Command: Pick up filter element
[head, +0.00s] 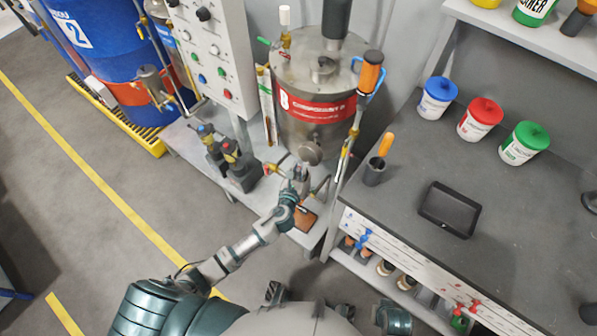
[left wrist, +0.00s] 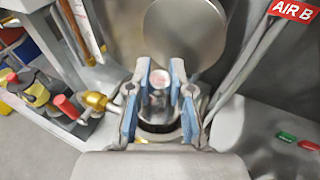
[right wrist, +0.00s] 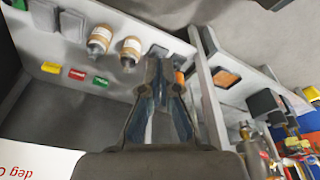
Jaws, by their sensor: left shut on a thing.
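My left gripper (head: 298,180) is low in front of the steel tank (head: 318,90) with the red band. In the left wrist view its blue-padded fingers (left wrist: 160,85) are closed on both sides of a shiny metal cylinder, seemingly the filter element (left wrist: 158,102). The cylinder is upright over a dark round opening with a metal rim (left wrist: 160,137). Its lower end is partly hidden, so I cannot tell whether it is clear of the opening. My right gripper (right wrist: 161,78) shows in the right wrist view with its fingertips together and nothing visible between them.
A grey workbench (head: 400,190) to the right holds a black tray (head: 450,209), a cup with an orange-handled tool (head: 375,170) and three lidded jars (head: 480,118). Pump-like fittings (head: 240,165) stand left of the gripper. Thin pipes and a hose run close beside the tank.

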